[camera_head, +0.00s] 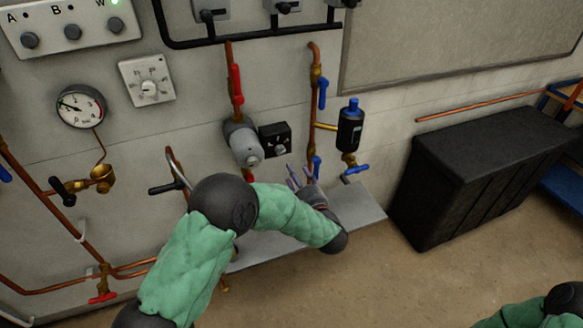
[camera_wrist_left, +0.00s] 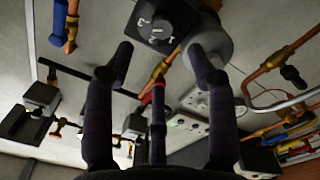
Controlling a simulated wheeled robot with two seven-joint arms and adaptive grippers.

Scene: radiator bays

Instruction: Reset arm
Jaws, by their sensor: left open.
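My left gripper (camera_head: 294,178) is in the middle of the head view, at the end of my green-sleeved left arm, in front of the lower wall pipes. Its dark fingers are spread and nothing shows between them. In the left wrist view the open fingers (camera_wrist_left: 160,58) point toward a black box with a dial (camera_wrist_left: 160,25) and a grey round pump body (camera_wrist_left: 207,42). In the head view the pump (camera_head: 243,143) and the black box (camera_head: 275,139) are just above and left of the gripper, apart from it in the picture. My right gripper is out of view.
Copper pipes with red valves (camera_head: 236,84) and blue valves (camera_head: 322,93) run up the wall. A black cylinder with a blue cap (camera_head: 350,124) hangs to the right. A pressure gauge (camera_head: 81,106) is at left. A black chest (camera_head: 470,175) stands right; floor before it is clear.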

